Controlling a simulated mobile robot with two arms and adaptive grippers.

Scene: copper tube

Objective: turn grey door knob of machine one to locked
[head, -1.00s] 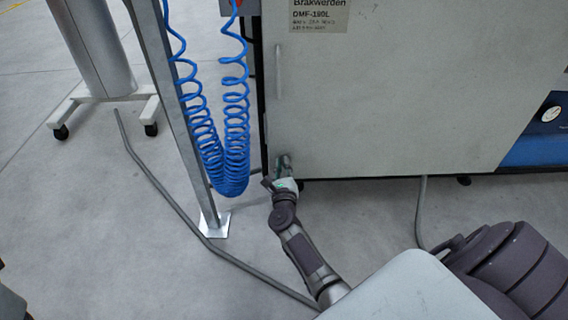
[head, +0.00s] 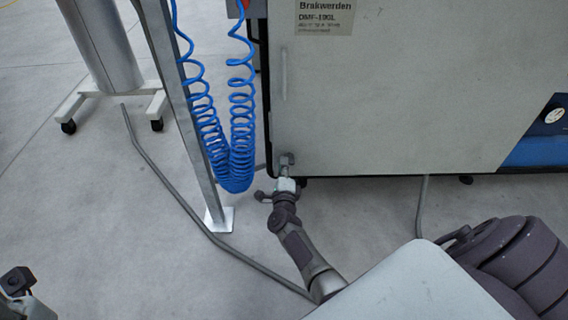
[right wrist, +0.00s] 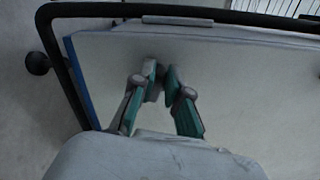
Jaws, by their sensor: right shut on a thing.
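The grey door knob (head: 287,158) sits low on the left edge of the light grey machine door (head: 400,100). My right gripper (head: 287,172) reaches up to it from below, and its fingers are on the knob. In the right wrist view, the two green-padded fingers (right wrist: 161,76) close around the grey knob (right wrist: 155,90), which is partly hidden between them. The knob's exact turn angle is hard to read. A dark part of my left gripper (head: 17,282) shows at the lower left edge, away from the machine; its fingers cannot be made out.
A blue coiled hose (head: 236,150) hangs by a metal post (head: 185,110) just left of the door. A grey cable (head: 165,190) runs along the floor. A wheeled white stand (head: 108,60) is at the back left. Floor between the cable and left edge is clear.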

